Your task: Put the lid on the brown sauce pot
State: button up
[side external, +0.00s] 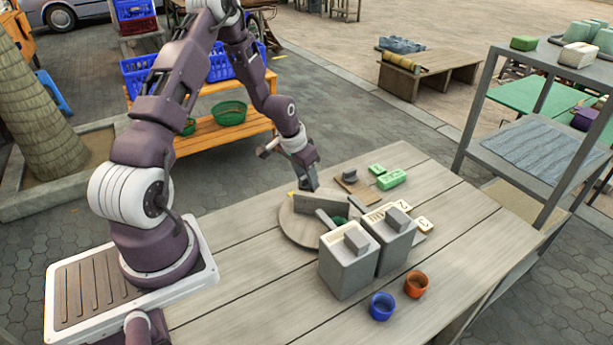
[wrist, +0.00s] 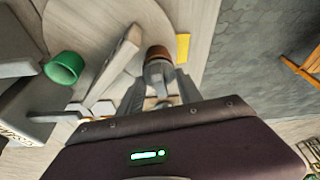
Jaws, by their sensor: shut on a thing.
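My gripper (side external: 309,186) is low over the far edge of a round board (side external: 294,225) on the table. In the wrist view my gripper (wrist: 159,76) is shut on a small round brown thing (wrist: 157,52), which looks like the brown sauce pot. Most of its body is hidden between the fingers, and in the side view my gripper hides it. I cannot tell whether it touches the board. I cannot clearly identify the lid. A small brown flat piece with a dark block on it (side external: 349,175) lies on the table right of my gripper.
A low upright grey plank (side external: 322,203) stands on the board beside my gripper. A green cup (wrist: 65,68) is left of it in the wrist view. Two grey boxes (side external: 347,272), a blue cup (side external: 382,306) and an orange cup (side external: 416,284) stand nearer. The table's left front is clear.

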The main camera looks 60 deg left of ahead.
jog(key=shift+f, duration=0.45)
dwell(0.5)
jog(key=o, duration=1.9)
jog(key=shift+c, duration=0.2)
jog(key=shift+r, duration=3.55)
notch_tip(320, 180, up, 5)
jog(key=shift+c, duration=0.4)
